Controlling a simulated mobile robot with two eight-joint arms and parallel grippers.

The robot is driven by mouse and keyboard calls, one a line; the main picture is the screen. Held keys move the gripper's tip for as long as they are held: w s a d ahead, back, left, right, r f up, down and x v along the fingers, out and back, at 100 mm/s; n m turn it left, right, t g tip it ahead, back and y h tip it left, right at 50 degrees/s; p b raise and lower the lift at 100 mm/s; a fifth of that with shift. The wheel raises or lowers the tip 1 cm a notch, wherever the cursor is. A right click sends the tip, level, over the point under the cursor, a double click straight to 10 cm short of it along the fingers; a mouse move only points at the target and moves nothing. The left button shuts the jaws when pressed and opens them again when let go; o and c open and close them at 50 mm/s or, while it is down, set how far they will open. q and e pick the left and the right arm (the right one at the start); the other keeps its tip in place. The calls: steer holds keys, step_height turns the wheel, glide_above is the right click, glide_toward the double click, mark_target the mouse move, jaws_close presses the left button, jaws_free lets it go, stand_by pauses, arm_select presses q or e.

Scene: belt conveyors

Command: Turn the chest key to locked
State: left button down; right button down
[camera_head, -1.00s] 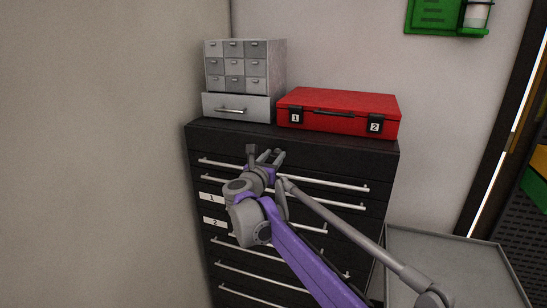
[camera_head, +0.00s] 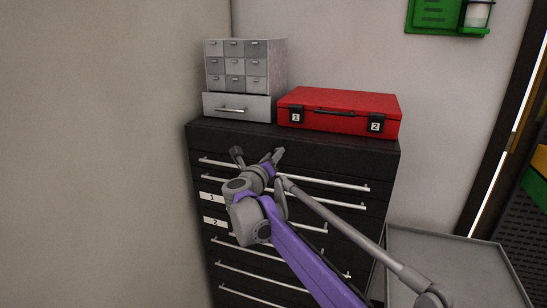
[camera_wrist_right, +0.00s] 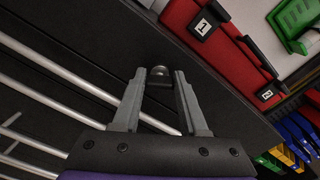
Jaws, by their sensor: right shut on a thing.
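The chest is a black drawer cabinet (camera_head: 300,150) with long silver handles, in the middle of the head view. My right gripper (camera_head: 258,155) is at its upper front edge. In the right wrist view, the gripper's two fingers (camera_wrist_right: 161,76) sit on either side of a small dark key or lock knob (camera_wrist_right: 159,74) and are shut on it. The cabinet looks tilted in that view. The gripper hides the key in the head view, so its exact angle is unclear. My left gripper is not in view.
A red case (camera_head: 340,112) with labels 1 and 2 stands on the cabinet beside a grey small-drawer unit (camera_head: 243,68). A wall (camera_head: 100,150) is close on the left. A grey tray surface (camera_head: 450,270) lies at the lower right.

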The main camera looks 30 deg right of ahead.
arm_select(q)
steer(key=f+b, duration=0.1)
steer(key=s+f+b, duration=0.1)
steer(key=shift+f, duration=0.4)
arm_select(e)
steer(key=n, duration=1.1)
steer(key=shift+w+f, duration=0.1)
steer(key=shift+f, duration=0.1)
steer(key=shift+n, duration=0.3)
steer(key=shift+c, duration=2.2)
jaws_free()
steer(key=shift+a, duration=0.1)
